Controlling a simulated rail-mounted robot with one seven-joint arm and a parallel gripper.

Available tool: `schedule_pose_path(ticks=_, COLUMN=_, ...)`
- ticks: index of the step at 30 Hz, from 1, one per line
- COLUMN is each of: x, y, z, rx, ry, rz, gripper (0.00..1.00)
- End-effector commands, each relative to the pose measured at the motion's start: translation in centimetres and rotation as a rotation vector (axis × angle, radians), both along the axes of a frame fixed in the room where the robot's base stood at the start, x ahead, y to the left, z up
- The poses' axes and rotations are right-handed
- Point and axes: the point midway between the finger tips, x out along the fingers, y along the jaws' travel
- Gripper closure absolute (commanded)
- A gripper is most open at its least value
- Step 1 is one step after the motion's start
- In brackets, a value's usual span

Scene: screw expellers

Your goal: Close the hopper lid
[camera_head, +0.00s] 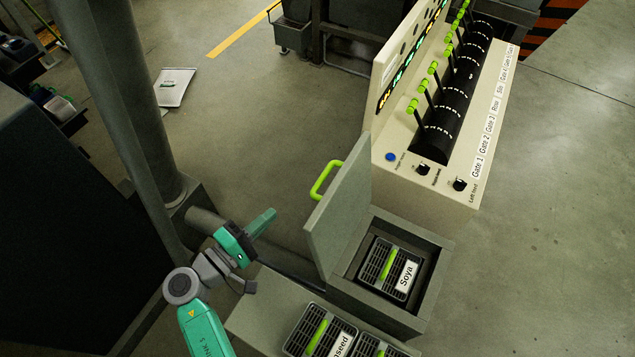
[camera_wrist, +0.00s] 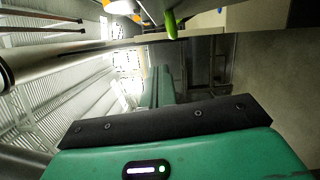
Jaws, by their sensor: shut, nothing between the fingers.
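The grey hopper lid (camera_head: 342,212) stands open, close to upright, along the left side of the hopper (camera_head: 432,292). Its bright green handle (camera_head: 324,181) sticks out to the left near the top; a green piece that looks like this handle (camera_wrist: 171,24) shows at the top of the wrist view. Inside the hopper is a dark slatted crate labelled Soya (camera_head: 393,268) with a green bar. My green gripper (camera_head: 266,220) is shut and empty, left of the lid and apart from it, lower in the picture than the handle. Its fingers also show in the wrist view (camera_wrist: 157,88).
A second grey box (camera_head: 262,305) with crates, one label partly reading "nseed", stands in front of the hopper. A cream control panel (camera_head: 440,185) with green-tipped levers stands behind it. A thick grey post (camera_head: 135,100) rises at left. Open floor lies left of the lid.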

Motion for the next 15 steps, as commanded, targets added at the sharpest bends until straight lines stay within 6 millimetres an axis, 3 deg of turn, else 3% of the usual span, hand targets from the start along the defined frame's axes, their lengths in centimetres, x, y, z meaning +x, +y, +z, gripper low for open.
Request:
schedule_pose_path(ticks=8, x=0.0, y=-0.1, z=-0.5, rx=-0.056, ry=0.003, rz=0.001, gripper=1.0)
schedule_pose_path(ticks=15, x=3.7, y=-3.1, z=-0.1, rx=-0.055, ry=0.003, rz=-0.002, gripper=1.0)
